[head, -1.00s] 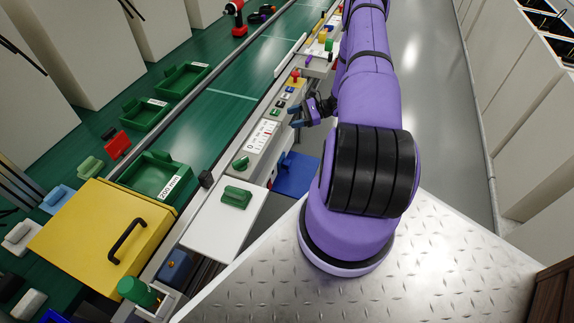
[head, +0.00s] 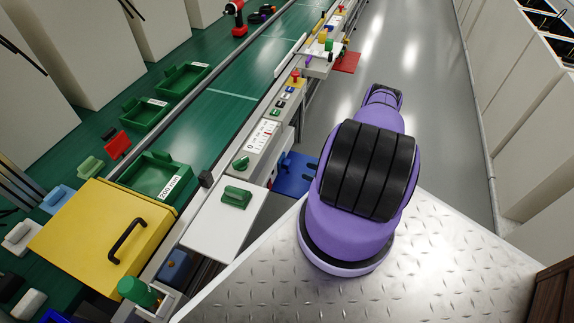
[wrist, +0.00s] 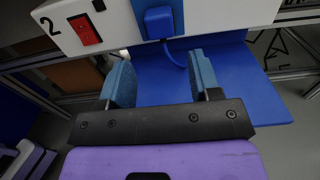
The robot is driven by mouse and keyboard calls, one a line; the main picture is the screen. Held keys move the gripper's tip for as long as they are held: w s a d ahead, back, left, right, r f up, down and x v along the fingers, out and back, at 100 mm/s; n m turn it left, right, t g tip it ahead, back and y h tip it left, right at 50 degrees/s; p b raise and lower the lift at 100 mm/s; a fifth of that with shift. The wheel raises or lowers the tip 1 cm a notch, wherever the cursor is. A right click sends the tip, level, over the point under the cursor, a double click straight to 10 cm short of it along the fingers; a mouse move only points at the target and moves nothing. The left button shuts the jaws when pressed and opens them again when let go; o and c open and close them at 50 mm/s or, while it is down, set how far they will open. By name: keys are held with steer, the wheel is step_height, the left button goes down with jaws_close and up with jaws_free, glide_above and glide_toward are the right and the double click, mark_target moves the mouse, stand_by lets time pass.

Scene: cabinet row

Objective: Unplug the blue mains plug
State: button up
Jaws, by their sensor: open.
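In the wrist view, the blue mains plug (wrist: 160,20) sits in a blue socket plate on a white panel, near the top middle. A blue cable (wrist: 176,56) hangs from it. My gripper (wrist: 161,62) is open and empty, with one blue-grey finger on each side of the plug's column in the picture. The fingertips are below the plug in the picture, apart from it.
A red switch (wrist: 85,29) beside the number 2 is on the panel left of the plug. A blue shelf (wrist: 235,90) extends below the panel; it also shows in the head view (head: 290,178). A white board (head: 215,235) with a green block juts out nearby.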

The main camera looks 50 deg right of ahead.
mark_target(290, 165)
steer(key=shift+x, duration=4.35)
steer(key=shift+c, duration=0.2)
steer(key=c, duration=0.8)
steer(key=shift+s, duration=0.1)
steer(key=shift+s+d, duration=0.1)
steer(key=shift+s, duration=0.05)
steer(key=shift+c, duration=0.2)
steer(key=shift+v, duration=2.8)
